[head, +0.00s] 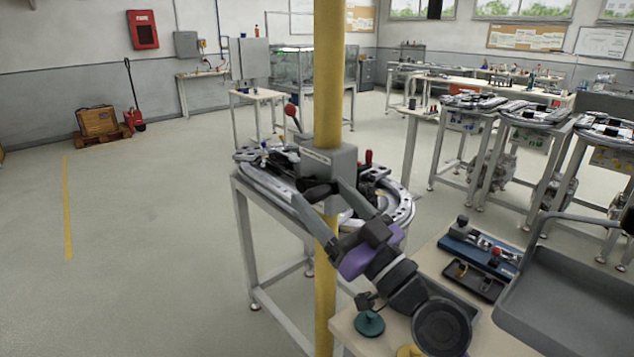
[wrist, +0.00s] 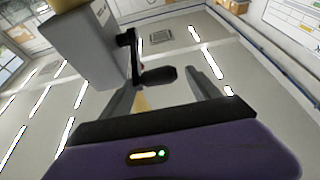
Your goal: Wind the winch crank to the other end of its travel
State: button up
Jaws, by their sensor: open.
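The winch is a grey box (head: 330,172) on a yellow post (head: 327,60); the box also shows at the upper left of the wrist view (wrist: 85,48). Its black crank arm (wrist: 130,48) hangs down in the wrist view and ends in a black handle (wrist: 158,77) pointing right. My gripper (head: 320,194) is open, in front of the winch's lower part. In the wrist view the handle lies between my two spread fingers (wrist: 162,62), nearer the left one. Whether a finger touches it I cannot tell.
The ring track table (head: 250,182) stands close behind the post, with red-knobbed levers. A workbench (head: 440,262) with a blue fixture (head: 478,248) is at right, beside a grey tray (head: 565,290). The floor at left is free.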

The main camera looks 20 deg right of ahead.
jog(key=shift+p+x, duration=0.3)
jog(key=shift+x, duration=0.8)
